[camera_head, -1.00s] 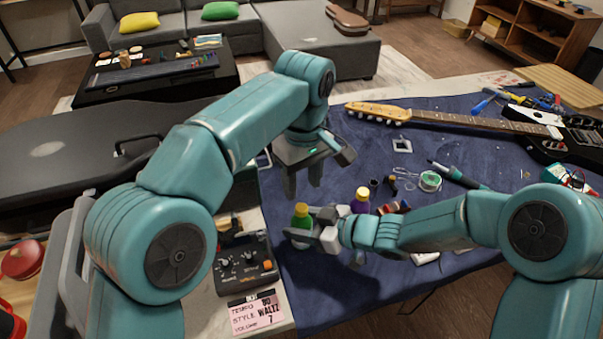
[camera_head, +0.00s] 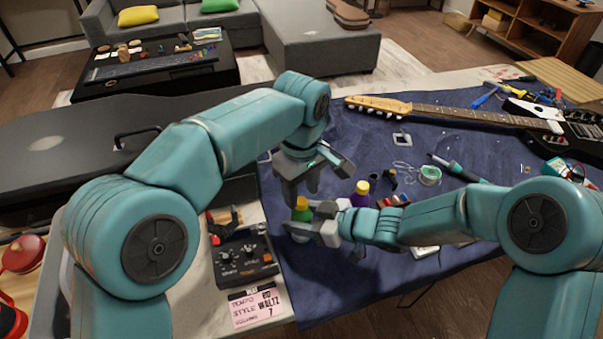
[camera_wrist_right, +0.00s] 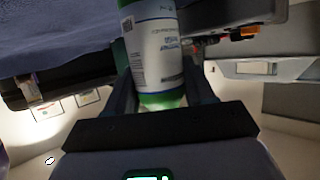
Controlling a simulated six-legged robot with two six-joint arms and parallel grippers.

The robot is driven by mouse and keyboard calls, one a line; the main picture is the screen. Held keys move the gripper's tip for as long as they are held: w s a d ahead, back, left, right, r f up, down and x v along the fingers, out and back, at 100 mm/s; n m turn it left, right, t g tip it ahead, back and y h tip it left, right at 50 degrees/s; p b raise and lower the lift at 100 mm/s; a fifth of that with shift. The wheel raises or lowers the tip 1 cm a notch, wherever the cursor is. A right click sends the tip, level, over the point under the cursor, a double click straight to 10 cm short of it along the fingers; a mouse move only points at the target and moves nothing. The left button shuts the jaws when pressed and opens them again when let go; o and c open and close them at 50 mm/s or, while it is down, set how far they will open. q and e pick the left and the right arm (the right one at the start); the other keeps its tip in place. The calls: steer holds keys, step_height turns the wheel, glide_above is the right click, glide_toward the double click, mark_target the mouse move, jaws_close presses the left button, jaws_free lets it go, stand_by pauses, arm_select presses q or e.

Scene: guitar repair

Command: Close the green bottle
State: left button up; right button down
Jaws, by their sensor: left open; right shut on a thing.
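The green bottle (camera_head: 301,213) has a yellow cap (camera_head: 302,201) at its top; I cannot tell whether the cap is tight. My right gripper (camera_head: 312,228) is shut on the bottle and holds it roughly upright near the left edge of the blue mat. In the right wrist view the bottle (camera_wrist_right: 160,55) shows a white label and green base between my fingers (camera_wrist_right: 160,90). My left gripper (camera_head: 301,195) is open, pointing down, with its fingertips just above or around the cap; the exact gap is unclear.
A purple bottle with a yellow cap (camera_head: 361,194) stands just right of the right gripper. A black control box (camera_head: 243,257) lies to the left. A guitar (camera_head: 470,117) and solder spool (camera_head: 428,176) lie on the blue mat (camera_head: 360,280), whose front part is clear.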

arm_select(q)
steer(key=shift+f, duration=1.2)
